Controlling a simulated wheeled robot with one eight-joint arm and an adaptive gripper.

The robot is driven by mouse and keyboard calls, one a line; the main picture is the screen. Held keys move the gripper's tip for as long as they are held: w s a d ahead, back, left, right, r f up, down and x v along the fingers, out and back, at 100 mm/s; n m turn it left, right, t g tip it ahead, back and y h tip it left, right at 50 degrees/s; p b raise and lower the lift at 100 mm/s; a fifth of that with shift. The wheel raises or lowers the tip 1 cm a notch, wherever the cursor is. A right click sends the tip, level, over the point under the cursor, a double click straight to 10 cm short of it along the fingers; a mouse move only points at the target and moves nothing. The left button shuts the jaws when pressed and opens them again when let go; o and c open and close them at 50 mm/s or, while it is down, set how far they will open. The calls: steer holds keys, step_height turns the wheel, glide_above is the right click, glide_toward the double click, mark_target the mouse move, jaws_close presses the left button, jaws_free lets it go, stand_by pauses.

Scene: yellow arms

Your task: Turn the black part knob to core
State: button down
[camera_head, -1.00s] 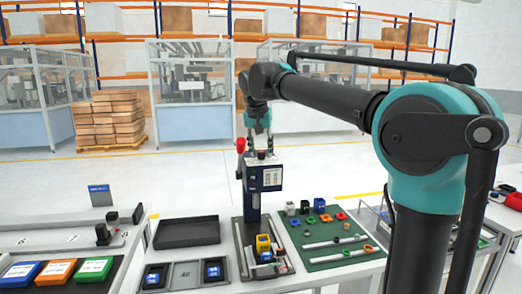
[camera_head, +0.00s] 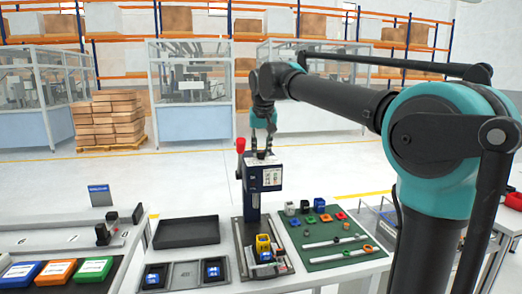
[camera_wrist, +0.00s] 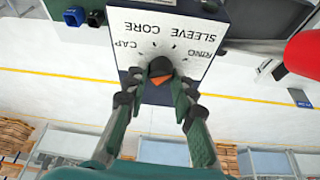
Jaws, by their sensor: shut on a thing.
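The black part knob (camera_wrist: 160,65) sits on a white dial plate (camera_wrist: 128,62) on top of the blue press head, which shows in the head view (camera_head: 249,178). The knob has an orange mark on its lower side in the wrist view. Upside-down labels CAP, SLEEVE, CORE and RING stand around it, with small tick marks. My gripper (camera_wrist: 158,92) has its two fingers on either side of the knob and is shut on it. In the head view my gripper (camera_head: 262,146) is over the press top. Which label the knob points to is hard to tell.
A red handle (camera_head: 240,145) stands left of the press head, close to my gripper. A green mat (camera_head: 335,258) with small parts is at right. A black tray (camera_head: 187,231) and a bin with blue parts (camera_head: 185,274) are at left.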

steer(key=n+y, duration=0.1)
steer(key=n, duration=0.2)
steer(key=shift+d+n+g, duration=0.15)
steer(key=shift+n+g, duration=0.15)
steer(key=shift+n, duration=0.1)
steer(key=n, duration=0.1)
steer(key=n+y, duration=0.1)
steer(key=n, duration=0.1)
steer(key=shift+w+n+g+y, duration=0.15)
steer(key=shift+n+g+y, duration=0.15)
steer(key=shift+g, duration=0.1)
steer(key=n, duration=0.2)
steer(key=n+g, duration=0.1)
steer(key=n, duration=0.1)
steer(key=shift+w+d+g+y, duration=0.1)
steer(key=shift+g+y, duration=0.2)
steer(key=shift+y, duration=0.1)
steer(key=shift+n+g, duration=0.5)
steer(key=shift+n, duration=1.2)
steer(key=c, duration=1.3)
jaws_free()
steer(key=shift+o, duration=0.2)
